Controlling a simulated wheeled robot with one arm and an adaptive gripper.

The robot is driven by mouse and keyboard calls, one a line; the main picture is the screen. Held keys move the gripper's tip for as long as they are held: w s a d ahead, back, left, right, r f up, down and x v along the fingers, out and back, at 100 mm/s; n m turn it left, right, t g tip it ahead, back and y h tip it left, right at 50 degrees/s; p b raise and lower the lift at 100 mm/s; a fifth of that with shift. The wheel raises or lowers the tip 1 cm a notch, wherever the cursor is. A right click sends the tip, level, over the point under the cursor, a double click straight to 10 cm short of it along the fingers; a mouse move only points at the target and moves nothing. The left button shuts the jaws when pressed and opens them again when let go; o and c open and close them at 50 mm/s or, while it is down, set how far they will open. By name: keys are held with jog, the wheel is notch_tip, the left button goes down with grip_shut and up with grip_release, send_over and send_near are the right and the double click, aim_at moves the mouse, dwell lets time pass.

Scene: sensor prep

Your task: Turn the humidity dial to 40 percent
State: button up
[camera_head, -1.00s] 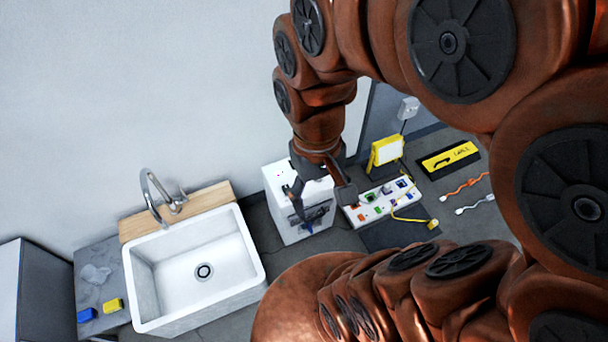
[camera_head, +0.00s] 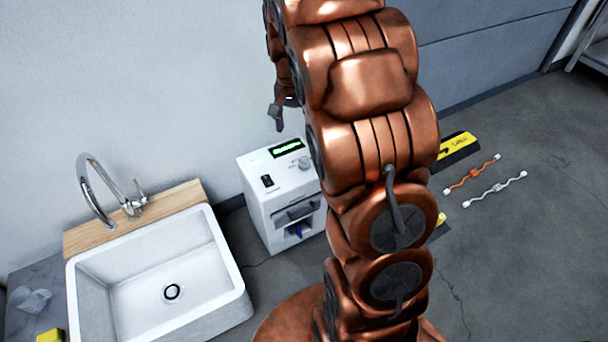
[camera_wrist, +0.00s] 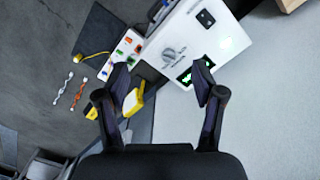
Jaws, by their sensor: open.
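The humidity dial is a grey round knob (camera_head: 305,163) on the top of a white box-shaped device (camera_head: 262,205), at the right of its top face. The device also has a green-lit display (camera_head: 287,148) and a black switch (camera_head: 267,181). In the wrist view the knob (camera_wrist: 174,56) lies beyond and between my fingertips, with the display partly behind the right finger. My gripper (camera_wrist: 161,82) is open and empty, apart from the knob. The dial's reading is too small to tell.
A white sink (camera_head: 240,290) with a tap stands left of the device. In the wrist view a white panel with coloured parts (camera_wrist: 122,52), a dark mat (camera_wrist: 95,38) and a yellow lamp (camera_wrist: 133,102) lie close by.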

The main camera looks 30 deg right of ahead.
aim_at(304, 160)
jog(key=w+d+f+m+b, duration=0.1)
jog(key=w+d+f+b, duration=0.1)
jog(key=f, duration=0.3)
jog(key=w+d+f+m+b, duration=0.1)
jog(key=w+d+f+b, duration=0.2)
jog(key=f, duration=0.3)
jog(key=w+d+f+m+b, duration=0.1)
jog(key=w+d+f+b, duration=0.1)
jog(key=f, duration=0.3)
jog(key=shift+w+d+f+b, duration=0.35)
jog(key=shift+d+b, duration=0.2)
jog(key=shift+b, duration=0.1)
jog(key=shift+f+b, duration=1.35)
jog(key=shift+f, duration=2.6)
jog(key=shift+r, duration=0.1)
jog(key=c, duration=1.1)
jog(key=shift+c, duration=0.2)
jog(key=shift+r+p, duration=0.1)
jog(key=shift+p, duration=0.2)
